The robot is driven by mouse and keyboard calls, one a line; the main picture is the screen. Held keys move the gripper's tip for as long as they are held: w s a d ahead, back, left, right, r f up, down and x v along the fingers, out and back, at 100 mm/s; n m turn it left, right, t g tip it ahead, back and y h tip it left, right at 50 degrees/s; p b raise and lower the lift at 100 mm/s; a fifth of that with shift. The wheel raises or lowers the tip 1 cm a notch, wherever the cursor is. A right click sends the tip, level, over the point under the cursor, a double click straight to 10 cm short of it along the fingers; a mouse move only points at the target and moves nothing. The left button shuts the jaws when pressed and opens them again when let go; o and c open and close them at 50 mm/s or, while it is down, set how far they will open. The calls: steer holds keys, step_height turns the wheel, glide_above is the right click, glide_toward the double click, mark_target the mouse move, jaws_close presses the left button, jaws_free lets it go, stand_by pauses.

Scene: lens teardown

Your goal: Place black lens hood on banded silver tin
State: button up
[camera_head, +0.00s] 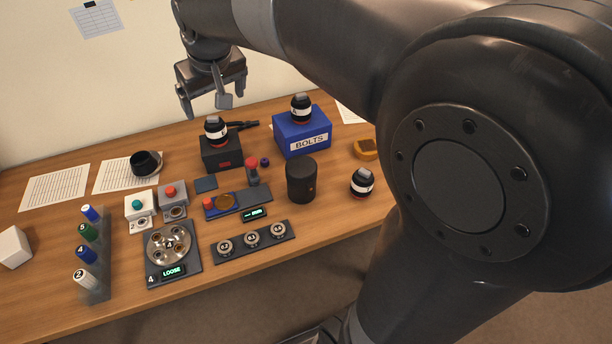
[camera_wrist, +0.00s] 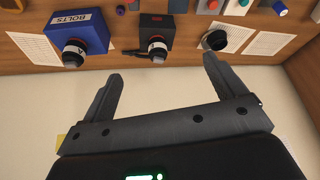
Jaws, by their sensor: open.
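The black lens hood (camera_head: 143,163) appears to be the dark, round, hollow piece at the back left of the table, over a paper sheet. It also shows at the top of the wrist view (camera_wrist: 216,40). A pale rim shows beside it; I cannot tell whether this is the banded silver tin under or behind it. No other silver tin is clear. My gripper (camera_head: 205,107) is open and empty, high above the back of the table and right of the hood. Its two spread fingers also show in the wrist view (camera_wrist: 161,70), with nothing between them.
A blue BOLTS box (camera_head: 302,138) and a black box (camera_head: 222,153) each carry a lens. A dark canister (camera_head: 301,181) and another lens (camera_head: 362,183) stand right. A marker rack (camera_head: 95,265), button boxes and a round fixture (camera_head: 168,243) fill the front left. My arm hides the right side.

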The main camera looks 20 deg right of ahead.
steer(key=s+d+f+m, duration=0.1)
steer(key=s+d, duration=0.2)
steer(key=s, duration=0.4)
steer(key=s+d+f+m, duration=0.1)
steer(key=s+d+f, duration=0.1)
steer(key=s, duration=0.5)
steer(key=s+d+f+m+t, duration=0.1)
steer(key=s+d, duration=0.4)
steer(key=s, duration=0.3)
steer(key=shift+f+h, duration=0.4)
